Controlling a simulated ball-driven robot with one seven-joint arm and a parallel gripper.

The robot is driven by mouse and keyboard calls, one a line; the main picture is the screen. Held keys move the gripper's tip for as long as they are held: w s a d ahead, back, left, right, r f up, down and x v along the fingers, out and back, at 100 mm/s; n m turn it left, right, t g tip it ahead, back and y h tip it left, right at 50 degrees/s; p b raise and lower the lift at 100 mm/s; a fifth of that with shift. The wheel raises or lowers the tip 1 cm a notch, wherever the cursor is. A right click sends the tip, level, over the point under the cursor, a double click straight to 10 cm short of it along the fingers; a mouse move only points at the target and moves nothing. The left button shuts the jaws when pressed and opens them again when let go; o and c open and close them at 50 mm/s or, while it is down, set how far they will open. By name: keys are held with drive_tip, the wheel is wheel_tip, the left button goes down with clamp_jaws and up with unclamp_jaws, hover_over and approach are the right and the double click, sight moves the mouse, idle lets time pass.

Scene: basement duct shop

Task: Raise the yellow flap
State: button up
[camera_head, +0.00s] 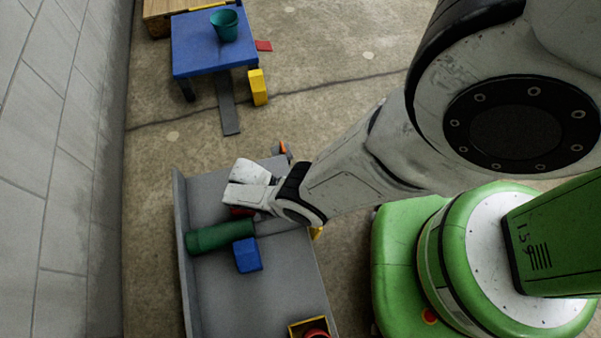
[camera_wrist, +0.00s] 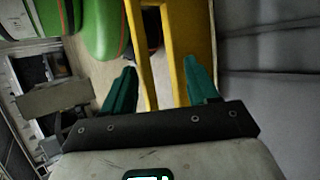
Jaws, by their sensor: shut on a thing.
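In the wrist view, a yellow piece (camera_wrist: 185,28) with a long open slot, apparently the flap, stands between the two teal fingers of my gripper (camera_wrist: 160,66). The fingers are shut on it, one on each side. In the head view, my white hand (camera_head: 248,188) is over the upper part of the grey bench, and its fingertips are hidden. A small yellow bit (camera_head: 316,232) shows under my arm at the bench's right edge. I cannot tell whether it is part of the flap.
The grey bench (camera_head: 265,295) carries a green cylinder (camera_head: 215,237), a blue block (camera_head: 248,256) and a yellow box (camera_head: 294,328) with something red inside. A blue table (camera_head: 190,50) holds a teal cup (camera_head: 224,25). A yellow block (camera_head: 258,88) is beside it. A block wall (camera_head: 60,170) runs along the left.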

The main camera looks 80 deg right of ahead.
drive_tip(key=shift+w+a+f, duration=0.15)
drive_tip(key=shift+w+f, duration=0.05)
drive_tip(key=shift+f, duration=0.3)
drive_tip(key=o, duration=1)
drive_tip(key=shift+c, duration=0.7)
